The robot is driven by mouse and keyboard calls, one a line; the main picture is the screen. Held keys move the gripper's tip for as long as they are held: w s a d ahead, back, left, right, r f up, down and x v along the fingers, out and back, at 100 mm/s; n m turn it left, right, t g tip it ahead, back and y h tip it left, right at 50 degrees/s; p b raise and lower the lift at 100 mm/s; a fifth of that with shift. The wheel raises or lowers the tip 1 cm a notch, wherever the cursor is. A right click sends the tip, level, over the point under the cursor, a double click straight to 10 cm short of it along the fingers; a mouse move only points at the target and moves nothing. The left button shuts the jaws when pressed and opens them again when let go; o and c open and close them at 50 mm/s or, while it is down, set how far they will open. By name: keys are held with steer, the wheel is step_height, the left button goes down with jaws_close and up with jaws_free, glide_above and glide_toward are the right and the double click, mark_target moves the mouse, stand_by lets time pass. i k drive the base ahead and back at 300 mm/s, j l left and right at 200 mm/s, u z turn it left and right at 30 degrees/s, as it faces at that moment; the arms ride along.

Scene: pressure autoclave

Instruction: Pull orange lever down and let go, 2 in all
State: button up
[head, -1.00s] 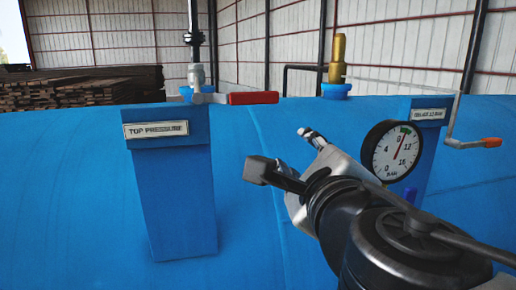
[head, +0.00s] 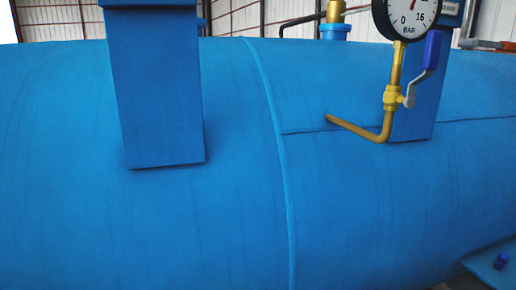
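The orange lever (head: 507,45) shows only in part at the upper right edge of the head view, as a grey arm with an orange-tinted end.
A large blue vessel (head: 230,200) fills most of the view. A blue post (head: 155,90) stands on its left part. A pressure gauge (head: 408,15), cut off at the top, sits on a brass pipe (head: 388,122) with a blue-handled valve (head: 432,50).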

mark_target(502, 46)
steer(key=z, duration=1.25)
